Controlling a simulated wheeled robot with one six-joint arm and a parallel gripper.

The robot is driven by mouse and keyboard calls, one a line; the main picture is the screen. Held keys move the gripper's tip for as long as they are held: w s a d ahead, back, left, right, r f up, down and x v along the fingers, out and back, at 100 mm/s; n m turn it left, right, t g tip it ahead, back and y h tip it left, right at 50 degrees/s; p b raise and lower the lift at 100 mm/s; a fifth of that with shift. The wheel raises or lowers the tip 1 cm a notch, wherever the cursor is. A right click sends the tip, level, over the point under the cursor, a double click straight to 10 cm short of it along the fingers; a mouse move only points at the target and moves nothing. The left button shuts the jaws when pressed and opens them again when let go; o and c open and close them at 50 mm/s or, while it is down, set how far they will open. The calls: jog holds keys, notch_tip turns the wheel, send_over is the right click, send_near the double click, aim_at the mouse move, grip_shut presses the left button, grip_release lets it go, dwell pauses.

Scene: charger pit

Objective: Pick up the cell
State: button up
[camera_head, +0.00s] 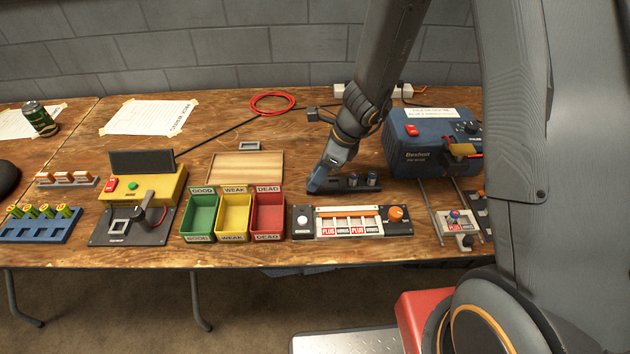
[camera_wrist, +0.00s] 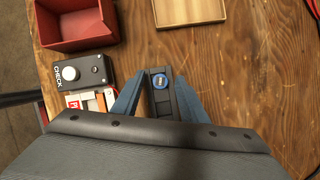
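A dark rack (camera_head: 340,187) stands mid-table, left of the blue machine. Dark cells with blue tops (camera_head: 372,179) stand upright in its right part. My gripper (camera_wrist: 161,78) is open, with one blue finger on each side of the rack and that cell. In the head view my gripper (camera_head: 318,182) is low over the rack's left end and hides part of it. I cannot tell whether the fingers touch anything.
Green, yellow and red (camera_head: 268,216) bins and a checker with a white button (camera_head: 302,221) stand in front. A wooden tray (camera_head: 246,166) lies behind the bins. The blue machine (camera_head: 421,143) is close on the right. Bare wood shows right of the gripper in the wrist view.

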grip_shut()
